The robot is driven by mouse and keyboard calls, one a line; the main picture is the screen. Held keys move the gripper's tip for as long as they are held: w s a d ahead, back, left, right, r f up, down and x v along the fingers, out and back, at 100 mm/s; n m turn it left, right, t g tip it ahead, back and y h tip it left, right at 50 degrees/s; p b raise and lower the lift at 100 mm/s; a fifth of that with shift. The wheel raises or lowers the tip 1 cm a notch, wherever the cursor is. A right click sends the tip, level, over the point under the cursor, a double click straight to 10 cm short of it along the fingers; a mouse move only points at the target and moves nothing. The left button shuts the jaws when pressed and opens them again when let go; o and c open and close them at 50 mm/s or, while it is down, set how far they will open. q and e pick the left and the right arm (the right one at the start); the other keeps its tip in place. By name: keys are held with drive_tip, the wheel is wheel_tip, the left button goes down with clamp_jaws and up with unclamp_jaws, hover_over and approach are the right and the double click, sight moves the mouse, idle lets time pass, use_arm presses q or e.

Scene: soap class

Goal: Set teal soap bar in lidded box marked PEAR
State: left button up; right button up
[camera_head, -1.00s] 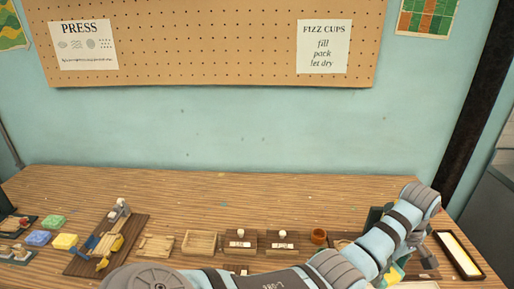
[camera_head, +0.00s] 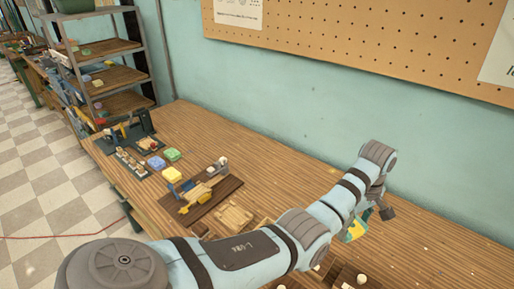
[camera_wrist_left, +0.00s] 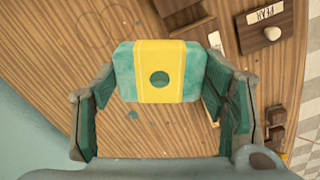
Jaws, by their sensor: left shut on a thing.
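The teal soap bar (camera_wrist_left: 194,72), with a yellow band and a dark round mark, is between the fingers of my left gripper (camera_wrist_left: 160,112) in the left wrist view. The gripper is shut on it and holds it above the table. In the head view the left gripper (camera_head: 372,213) is at the right, with the soap bar (camera_head: 355,230) partly showing below it. The wooden box marked PEAR (camera_wrist_left: 256,36) is at the top right of the wrist view, cut by the edge, apart from the soap, with a round knob on it. My right gripper is in neither view.
A wooden table (camera_head: 290,150) runs along the wall. A shelf rack (camera_head: 108,68) stands farther left. My arm hides part of the table.

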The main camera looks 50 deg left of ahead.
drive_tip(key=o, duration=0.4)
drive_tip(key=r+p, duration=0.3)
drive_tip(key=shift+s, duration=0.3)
use_arm(q)
drive_tip(key=s+a+f+m+p, duration=0.1)
drive_tip(key=s+a+f+m, duration=0.2)
drive_tip(key=s+a+m, duration=0.5)
drive_tip(key=s+a+f+m+p, duration=0.15)
drive_tip(key=a+m, duration=0.35)
drive_tip(key=a, duration=0.7)
wheel_tip(320, 180, down, 6)
drive_tip(key=b, duration=0.3)
drive_tip(key=shift+d+r, duration=0.1)
drive_tip(key=shift+w+f+b, duration=0.1)
drive_tip(key=shift+f+b, duration=0.2)
drive_tip(key=shift+f, duration=0.35)
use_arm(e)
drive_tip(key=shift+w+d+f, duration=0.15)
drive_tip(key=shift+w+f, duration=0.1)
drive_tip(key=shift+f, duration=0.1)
use_arm(q)
drive_tip(key=shift+r, duration=0.1)
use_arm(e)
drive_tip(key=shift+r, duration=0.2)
use_arm(q)
drive_tip(key=shift+p, duration=0.55)
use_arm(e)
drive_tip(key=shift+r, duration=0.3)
